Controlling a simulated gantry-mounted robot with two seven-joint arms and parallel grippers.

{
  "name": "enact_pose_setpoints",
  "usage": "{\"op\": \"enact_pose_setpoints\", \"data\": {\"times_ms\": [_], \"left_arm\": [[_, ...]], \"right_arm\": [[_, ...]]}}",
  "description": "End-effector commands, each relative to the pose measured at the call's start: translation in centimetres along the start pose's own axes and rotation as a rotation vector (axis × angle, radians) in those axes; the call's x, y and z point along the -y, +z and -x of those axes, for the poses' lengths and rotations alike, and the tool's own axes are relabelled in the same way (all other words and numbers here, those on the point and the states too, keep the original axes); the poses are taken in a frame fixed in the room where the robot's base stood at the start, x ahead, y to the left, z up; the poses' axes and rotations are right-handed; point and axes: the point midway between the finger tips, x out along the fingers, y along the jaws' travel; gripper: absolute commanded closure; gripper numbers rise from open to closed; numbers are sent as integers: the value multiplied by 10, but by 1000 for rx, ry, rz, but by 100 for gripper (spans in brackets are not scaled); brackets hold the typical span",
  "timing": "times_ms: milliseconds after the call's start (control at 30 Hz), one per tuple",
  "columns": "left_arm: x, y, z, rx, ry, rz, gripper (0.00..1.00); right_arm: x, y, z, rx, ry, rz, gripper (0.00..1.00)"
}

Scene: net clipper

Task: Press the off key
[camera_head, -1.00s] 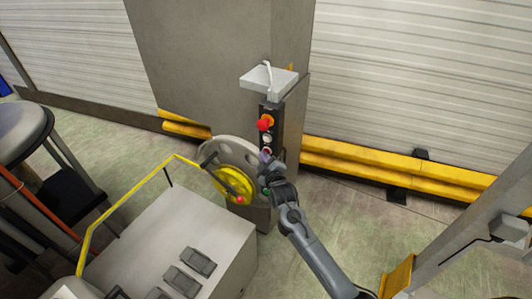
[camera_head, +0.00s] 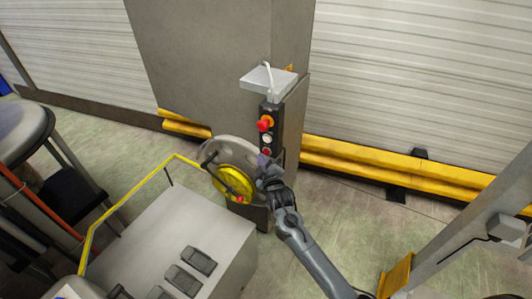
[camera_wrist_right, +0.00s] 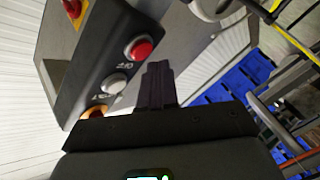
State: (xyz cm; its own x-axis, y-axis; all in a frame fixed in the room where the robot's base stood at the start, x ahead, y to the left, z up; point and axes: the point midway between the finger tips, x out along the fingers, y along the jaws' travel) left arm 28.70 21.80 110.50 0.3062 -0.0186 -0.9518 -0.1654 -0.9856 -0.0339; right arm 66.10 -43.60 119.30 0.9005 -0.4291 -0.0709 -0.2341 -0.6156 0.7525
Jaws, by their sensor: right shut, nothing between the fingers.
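A dark control box (camera_head: 269,115) is mounted upright on the grey cabinet. My right gripper (camera_head: 263,160) is at the box's lower end, shut and empty. Its fingers (camera_wrist_right: 157,82) are beside the red button; contact cannot be told. My left gripper is out of view.
A yellow wheel (camera_head: 233,182) with a crank stands just left of my right gripper. A grey machine housing (camera_head: 180,240) with a yellow rail is in front of it. A grey plate (camera_head: 268,80) tops the control box. Yellow barriers (camera_head: 390,165) run along the wall.

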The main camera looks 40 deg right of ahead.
Motion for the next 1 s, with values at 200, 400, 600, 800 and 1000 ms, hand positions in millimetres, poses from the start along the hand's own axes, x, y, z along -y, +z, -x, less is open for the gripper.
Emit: {"op": "enact_pose_setpoints", "data": {"times_ms": [200, 400, 600, 800, 1000], "left_arm": [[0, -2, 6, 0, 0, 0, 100], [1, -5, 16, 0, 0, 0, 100], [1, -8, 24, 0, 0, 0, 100], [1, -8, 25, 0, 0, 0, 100], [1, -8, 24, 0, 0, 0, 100]], "right_arm": [[4, -6, 6, -1, -1, 0, 100], [12, -16, 19, 0, -2, -1, 100], [22, -24, 31, 0, -2, 0, 100], [26, -26, 35, 0, -1, 0, 100], [26, -25, 35, 0, 0, 0, 100]]}}
